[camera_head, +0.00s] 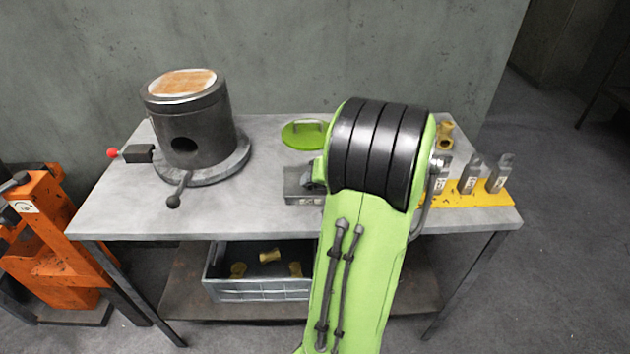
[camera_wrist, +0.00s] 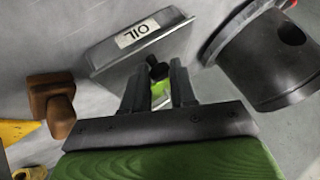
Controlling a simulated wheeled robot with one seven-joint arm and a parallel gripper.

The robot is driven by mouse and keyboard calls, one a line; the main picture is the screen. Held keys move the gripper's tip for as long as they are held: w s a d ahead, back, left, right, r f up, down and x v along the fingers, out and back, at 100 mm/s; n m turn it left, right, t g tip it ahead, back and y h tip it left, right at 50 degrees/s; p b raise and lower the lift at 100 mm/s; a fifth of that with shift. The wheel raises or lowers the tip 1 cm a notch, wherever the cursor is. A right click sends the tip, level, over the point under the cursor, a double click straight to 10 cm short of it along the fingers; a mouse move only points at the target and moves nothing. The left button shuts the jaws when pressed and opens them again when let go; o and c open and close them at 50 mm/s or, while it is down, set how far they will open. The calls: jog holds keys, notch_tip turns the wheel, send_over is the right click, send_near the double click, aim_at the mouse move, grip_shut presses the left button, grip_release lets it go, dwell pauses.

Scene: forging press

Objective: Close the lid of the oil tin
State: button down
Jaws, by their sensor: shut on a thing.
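The oil tin (camera_wrist: 137,52) is a low grey metal box with a white OIL label, upside down in the wrist view. In the head view the tin (camera_head: 300,186) sits on the table left of my arm, partly hidden by it. My gripper (camera_wrist: 159,84) is shut on the dark knob (camera_wrist: 157,71) at the tin's lid, at the tin's lower edge in the wrist view. How far the lid stands open cannot be told. In the head view my arm hides most of the gripper.
A dark cylinder (camera_head: 205,138) with a lever stands at the table's left. A green disc with a handle (camera_head: 301,137) lies behind the tin. A yellow plate (camera_head: 485,194) with several labelled blocks is at right. A crate (camera_head: 255,290) stands below. The table's front left is clear.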

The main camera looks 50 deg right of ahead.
jog(key=shift+s+a+f, duration=0.1)
jog(key=shift+s+f, duration=0.05)
jog(key=shift+f, duration=0.15)
jog(key=c, duration=0.9)
grip_release()
jog(key=shift+s, duration=0.1)
jog(key=shift+s+r, duration=0.2)
jog(key=shift+r, duration=0.15)
jog(key=p+v, duration=0.1)
jog(key=v, duration=0.4)
jog(key=p+v, duration=0.2)
jog(key=v, duration=0.3)
jog(key=p+v, duration=0.1)
jog(key=v, duration=0.4)
jog(key=shift+w+a+r, duration=0.2)
jog(key=shift+w+r, duration=0.1)
